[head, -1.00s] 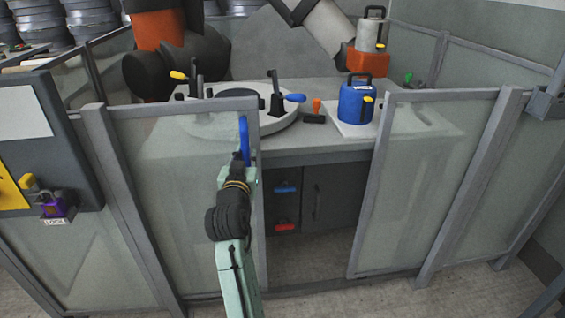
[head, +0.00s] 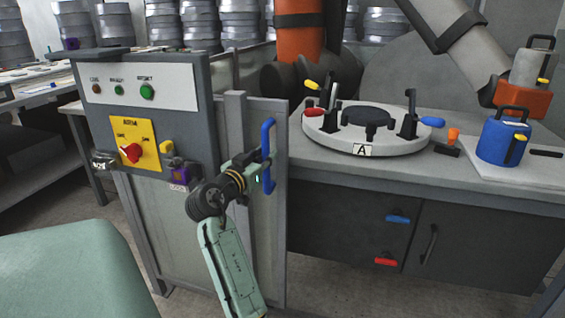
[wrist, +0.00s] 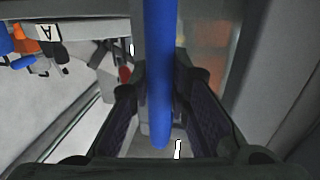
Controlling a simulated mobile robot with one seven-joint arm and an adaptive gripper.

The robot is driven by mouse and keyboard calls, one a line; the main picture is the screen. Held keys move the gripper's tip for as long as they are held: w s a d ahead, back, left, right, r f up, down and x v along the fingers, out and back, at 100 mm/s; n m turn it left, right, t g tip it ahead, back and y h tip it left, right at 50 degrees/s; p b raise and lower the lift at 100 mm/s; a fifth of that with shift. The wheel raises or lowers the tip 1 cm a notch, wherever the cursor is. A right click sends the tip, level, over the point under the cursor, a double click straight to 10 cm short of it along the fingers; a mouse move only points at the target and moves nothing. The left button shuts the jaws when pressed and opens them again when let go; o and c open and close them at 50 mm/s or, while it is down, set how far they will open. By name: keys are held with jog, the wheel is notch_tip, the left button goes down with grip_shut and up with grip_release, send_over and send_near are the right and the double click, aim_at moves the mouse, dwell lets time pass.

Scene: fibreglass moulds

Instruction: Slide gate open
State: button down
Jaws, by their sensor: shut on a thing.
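The sliding gate is a clear panel (head: 266,215) in a grey frame. It stands at the left, next to the control box, and a wide opening shows to its right. Its upright blue handle (head: 268,143) is on the front near the gate's right edge. My gripper (head: 262,168) is shut on this handle. In the wrist view the blue handle (wrist: 160,70) runs between the two dark fingers of my gripper (wrist: 165,105). The fingers partly hide the handle's middle in the head view.
The control box (head: 140,90) with a red knob (head: 131,152) and a purple lock (head: 180,175) stands close left of my gripper. Behind the opening is a bench (head: 330,165) with a round mould (head: 365,140) and a blue jug (head: 497,140). A large robot arm (head: 300,40) stands behind.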

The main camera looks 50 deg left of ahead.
jog(key=shift+s+a+f, duration=0.1)
jog(key=shift+s+a, duration=0.05)
jog(key=shift+a, duration=0.1)
jog(key=c, duration=1.5)
grip_release()
jog(key=v, duration=1.2)
